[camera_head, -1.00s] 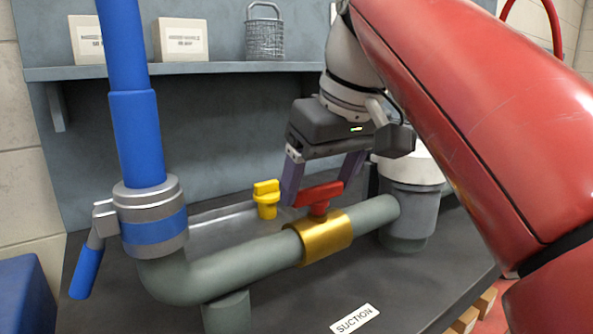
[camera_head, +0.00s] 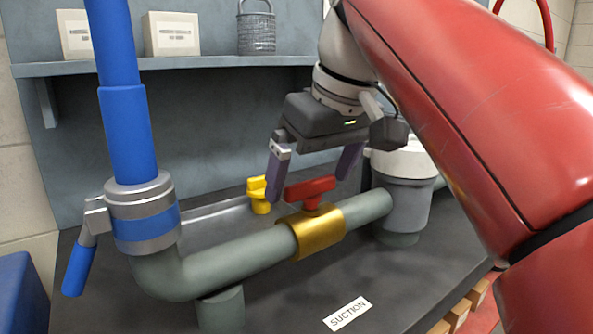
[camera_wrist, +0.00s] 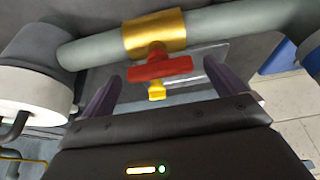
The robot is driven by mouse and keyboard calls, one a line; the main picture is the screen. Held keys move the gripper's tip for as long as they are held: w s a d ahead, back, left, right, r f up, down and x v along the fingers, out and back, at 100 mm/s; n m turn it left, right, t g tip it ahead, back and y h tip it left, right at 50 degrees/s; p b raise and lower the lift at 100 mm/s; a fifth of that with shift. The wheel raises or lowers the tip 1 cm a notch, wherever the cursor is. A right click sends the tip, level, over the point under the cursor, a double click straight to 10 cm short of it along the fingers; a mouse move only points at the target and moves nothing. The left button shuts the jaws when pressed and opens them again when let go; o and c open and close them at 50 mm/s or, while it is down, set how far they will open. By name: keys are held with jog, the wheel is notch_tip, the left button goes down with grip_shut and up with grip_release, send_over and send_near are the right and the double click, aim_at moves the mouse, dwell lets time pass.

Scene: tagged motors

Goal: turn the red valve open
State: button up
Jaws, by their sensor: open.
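The red valve handle (camera_head: 310,190) sits on a brass valve body (camera_head: 318,230) on the grey-green pipe (camera_head: 240,258). The handle lies roughly along the pipe in the head view. My gripper (camera_head: 310,175) is open, with its purple fingers above and behind the handle, apart from it as far as I can tell. In the wrist view the red handle (camera_wrist: 160,67) lies ahead of my gripper (camera_wrist: 162,92), crosswise between the spread fingers. The brass body (camera_wrist: 154,33) is beyond it.
A yellow handle (camera_head: 259,194) stands just behind the pipe, close to my left finger. A blue pipe with a blue lever (camera_head: 79,268) rises at the left. A grey canister (camera_head: 403,205) stands at right. A shelf (camera_head: 200,64) with boxes runs behind.

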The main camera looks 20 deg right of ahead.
jog(key=p+v, duration=0.2)
jog(key=v, duration=0.5)
jog(key=shift+r, duration=0.35)
jog(key=shift+s+d, duration=0.1)
jog(key=shift+s, duration=0.05)
